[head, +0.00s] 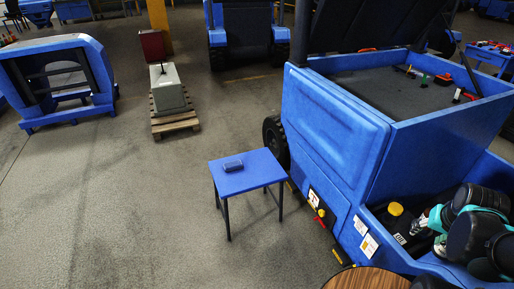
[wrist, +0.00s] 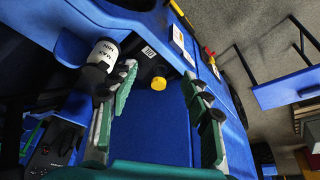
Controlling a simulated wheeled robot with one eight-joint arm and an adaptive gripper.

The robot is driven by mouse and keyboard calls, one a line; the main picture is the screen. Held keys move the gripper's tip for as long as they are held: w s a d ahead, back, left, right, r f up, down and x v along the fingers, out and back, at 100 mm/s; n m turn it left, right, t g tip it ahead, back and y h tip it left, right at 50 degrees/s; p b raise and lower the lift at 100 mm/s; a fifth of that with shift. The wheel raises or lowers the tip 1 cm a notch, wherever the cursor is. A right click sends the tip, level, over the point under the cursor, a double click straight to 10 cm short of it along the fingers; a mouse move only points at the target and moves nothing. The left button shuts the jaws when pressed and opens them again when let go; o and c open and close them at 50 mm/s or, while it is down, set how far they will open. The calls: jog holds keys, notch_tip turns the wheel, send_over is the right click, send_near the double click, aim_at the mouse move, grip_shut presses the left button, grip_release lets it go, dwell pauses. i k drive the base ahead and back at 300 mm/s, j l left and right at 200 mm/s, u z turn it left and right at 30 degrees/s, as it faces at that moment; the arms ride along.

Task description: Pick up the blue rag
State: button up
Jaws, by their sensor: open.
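A small dark blue bundle (head: 232,164), which looks like the folded blue rag, lies on top of a small blue table (head: 262,172) with thin dark legs in the head view. My gripper (head: 432,230) is at the right of the head view, over the low blue tray of the vehicle, well apart from the table. In the wrist view my gripper (wrist: 160,76) has its teal-and-grey fingers spread wide with nothing held between them.
The big blue vehicle (head: 335,135) stands between my gripper and the table. A black container with a yellow cap (head: 395,209) sits in its tray. A round wooden top (head: 365,280) is at the bottom. A grey block (head: 168,88) stands on a pallet. Floor left of the table is clear.

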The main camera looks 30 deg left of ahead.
aim_at(229, 166)
jog(key=u, duration=1.6)
jog(key=z, duration=2.9)
jog(key=u, duration=2.8)
jog(key=i+j, duration=0.15)
jog(key=j+z, duration=0.05)
